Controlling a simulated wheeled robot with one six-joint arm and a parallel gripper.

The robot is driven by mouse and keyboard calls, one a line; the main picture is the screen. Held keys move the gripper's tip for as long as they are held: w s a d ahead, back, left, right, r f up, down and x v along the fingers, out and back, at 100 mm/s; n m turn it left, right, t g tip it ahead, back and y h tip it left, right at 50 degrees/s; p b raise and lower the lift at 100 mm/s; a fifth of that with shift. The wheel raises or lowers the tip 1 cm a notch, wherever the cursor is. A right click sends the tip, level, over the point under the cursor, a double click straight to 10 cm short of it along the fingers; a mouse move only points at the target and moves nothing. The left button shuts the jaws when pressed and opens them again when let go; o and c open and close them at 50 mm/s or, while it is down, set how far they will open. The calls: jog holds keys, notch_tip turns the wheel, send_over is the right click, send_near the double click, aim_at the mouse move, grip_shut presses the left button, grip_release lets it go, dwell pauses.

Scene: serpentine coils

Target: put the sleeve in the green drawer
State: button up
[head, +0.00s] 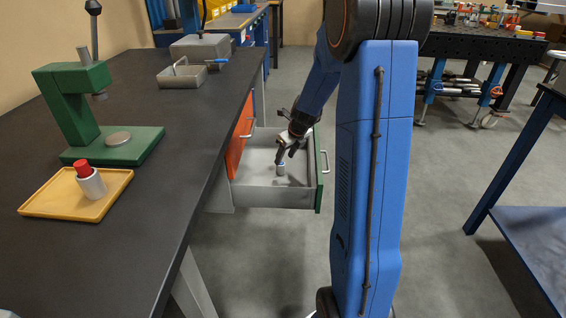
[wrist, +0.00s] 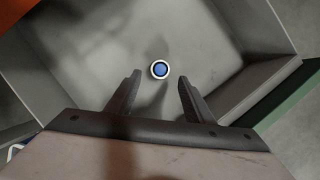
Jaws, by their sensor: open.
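The green drawer (head: 318,172) is pulled out from the bench, its grey inside showing; its floor also fills much of the wrist view (wrist: 215,50). A small round piece with a pale rim and blue centre (wrist: 160,69), seemingly the sleeve, stands upright on the drawer floor; it also shows in the head view (head: 281,169). My gripper (head: 287,152) is inside the drawer's outline, above the piece. In the wrist view its two fingers (wrist: 160,82) are open and empty, with the piece just beyond the gap between their tips.
An orange drawer front (head: 239,136) is beside the open drawer. On the bench are a yellow tray (head: 45,205) holding a grey cylinder with a red top (head: 90,181), a green press (head: 75,100) and a grey open box (head: 182,76).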

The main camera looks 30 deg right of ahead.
jog(key=v, duration=0.7)
jog(key=s+a+r+n, duration=0.5)
jog(key=s+a+n, duration=0.2)
jog(key=s+n, duration=0.15)
jog(key=s+a+r+n, duration=0.5)
jog(key=s+a+n, duration=0.3)
jog(key=n, duration=0.1)
jog(key=s+a+n, duration=0.4)
jog(key=s+n, duration=1.2)
jog(key=s, duration=0.2)
jog(key=shift+r+h, duration=0.35)
jog(key=shift+h, duration=0.05)
jog(key=shift+s+a, duration=0.15)
